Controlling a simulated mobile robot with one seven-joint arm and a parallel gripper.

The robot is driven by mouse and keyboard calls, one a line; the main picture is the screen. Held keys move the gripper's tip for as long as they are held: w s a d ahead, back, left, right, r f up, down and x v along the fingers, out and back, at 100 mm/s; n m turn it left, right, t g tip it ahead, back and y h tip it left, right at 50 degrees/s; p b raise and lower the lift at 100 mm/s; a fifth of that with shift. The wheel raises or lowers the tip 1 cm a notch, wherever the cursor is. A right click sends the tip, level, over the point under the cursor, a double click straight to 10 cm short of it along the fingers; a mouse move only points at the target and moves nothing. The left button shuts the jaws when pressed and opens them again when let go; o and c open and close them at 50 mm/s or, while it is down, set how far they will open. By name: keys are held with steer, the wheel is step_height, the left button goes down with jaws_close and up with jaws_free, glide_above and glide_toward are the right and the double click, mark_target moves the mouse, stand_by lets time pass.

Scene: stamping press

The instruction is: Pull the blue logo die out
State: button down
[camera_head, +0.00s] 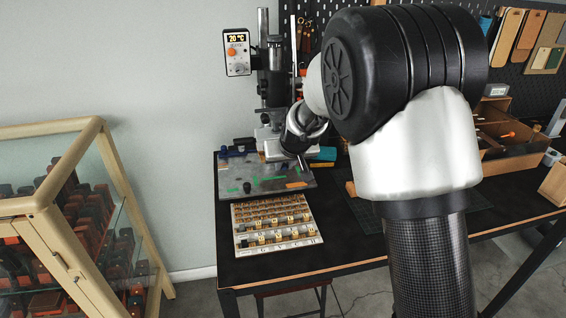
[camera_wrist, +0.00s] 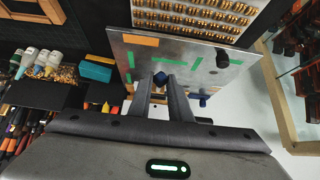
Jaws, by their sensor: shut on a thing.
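The blue logo die (camera_wrist: 160,78) shows in the wrist view as a small dark blue piece between my fingertips. My gripper (camera_wrist: 161,82) is shut on it, at the edge of the grey metal plate. Most of the die is hidden by the fingers, and I cannot make out its logo. In the head view my gripper (camera_head: 303,163) is at the right back of the plate (camera_head: 270,184), beside the stamping press (camera_head: 272,90). The die is not visible there.
A black knob (camera_head: 247,187) and green and orange strips are on the plate. Another blue part (camera_wrist: 198,98) is at its edge. A tray of brass letter stamps (camera_head: 275,224) lies in front. A teal box (camera_wrist: 95,70) is near my gripper. A glass cabinet (camera_head: 100,130) stands left.

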steer(key=shift+s+d+b, duration=0.25)
steer(key=shift+s, duration=0.65)
steer(key=shift+s+d+b, duration=0.25)
steer(key=shift+s, duration=0.65)
